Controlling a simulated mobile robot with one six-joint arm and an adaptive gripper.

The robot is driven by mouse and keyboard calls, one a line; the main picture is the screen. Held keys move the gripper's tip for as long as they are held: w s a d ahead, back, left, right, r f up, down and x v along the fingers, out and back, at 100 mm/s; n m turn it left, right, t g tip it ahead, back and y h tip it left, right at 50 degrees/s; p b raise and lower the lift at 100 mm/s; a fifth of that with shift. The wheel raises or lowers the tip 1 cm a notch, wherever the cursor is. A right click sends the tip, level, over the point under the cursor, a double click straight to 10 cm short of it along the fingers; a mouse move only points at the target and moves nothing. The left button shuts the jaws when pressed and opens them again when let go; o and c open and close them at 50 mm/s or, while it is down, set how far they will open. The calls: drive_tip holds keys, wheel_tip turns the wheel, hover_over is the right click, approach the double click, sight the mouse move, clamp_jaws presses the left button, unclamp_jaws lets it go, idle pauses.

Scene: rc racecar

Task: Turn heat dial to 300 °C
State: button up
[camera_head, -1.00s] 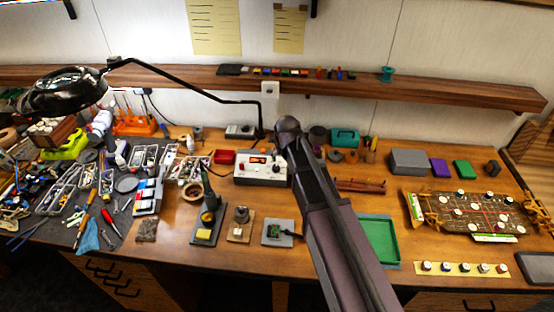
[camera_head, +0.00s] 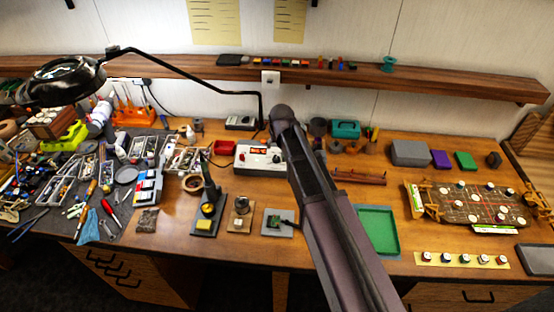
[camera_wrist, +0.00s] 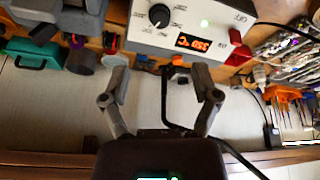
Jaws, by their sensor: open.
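The white heat station (camera_head: 262,168) stands at the back middle of the bench, partly behind my arm. A green light shows near the display. My gripper (camera_wrist: 160,75) is open and empty, its two fingers apart, with the dial beyond the fingertips and not touched. In the head view my arm hides the fingers.
A red box (camera_head: 223,147) stands left of the station and a teal box (camera_head: 345,130) to its right. A black lamp arm (camera_head: 185,75) reaches over the bench. A wooden shelf (camera_head: 430,86) runs along the wall. Small stands (camera_head: 240,215) sit in front.

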sight(276, 157)
drive_tip(key=shift+b+x, duration=5.4)
drive_tip(key=shift+x, duration=0.75)
drive_tip(key=shift+r, duration=0.1)
drive_tip(key=shift+c, duration=0.2)
clamp_jaws()
